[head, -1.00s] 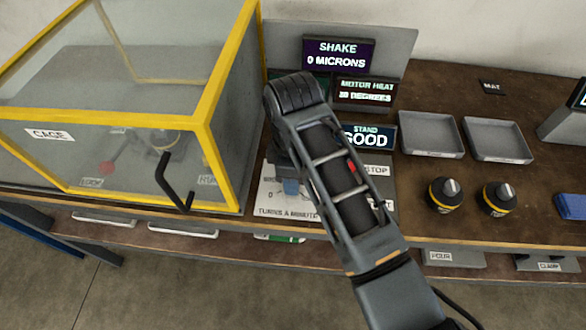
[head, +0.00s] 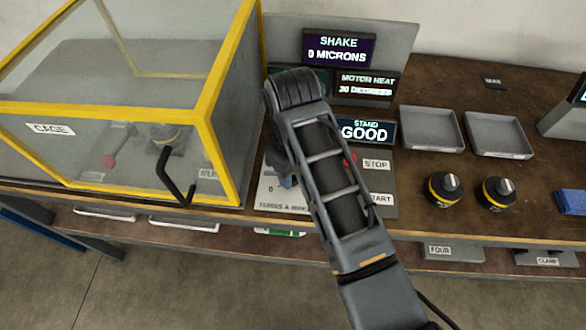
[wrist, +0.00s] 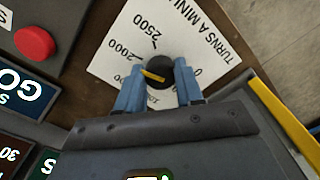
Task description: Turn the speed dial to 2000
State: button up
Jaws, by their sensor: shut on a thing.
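The speed dial is a black knob (wrist: 158,73) with a yellow pointer mark, on a white scale plate (wrist: 105,65) lettered "TURNS A MINUTE". In the wrist view, my gripper (wrist: 158,88) has its two blue fingers on either side of the knob, shut on it. The yellow mark lies across the knob, its left end toward the scale's left side, near the 1500 and 2000 marks; the exact reading cannot be told. Some numbers are hidden by the fingers. In the head view, my arm hides the knob, and part of the plate (head: 270,198) shows.
A red stop button (head: 350,160) and a start label (head: 381,199) are right of the dial. Displays read shake 0 microns (head: 339,48), motor heat 30 degrees (head: 367,85) and stand good (head: 366,131). The yellow-framed cage (head: 205,110) stands close on the left.

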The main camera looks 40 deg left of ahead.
dwell(0.4)
jog(key=o, duration=1)
jog(key=shift+o, duration=0.2)
jog(key=shift+r, duration=0.1)
notch_tip(320, 180, up, 8)
jog(key=shift+f+b, duration=0.15)
jog(key=shift+b, duration=0.3)
jog(key=shift+f, duration=0.1)
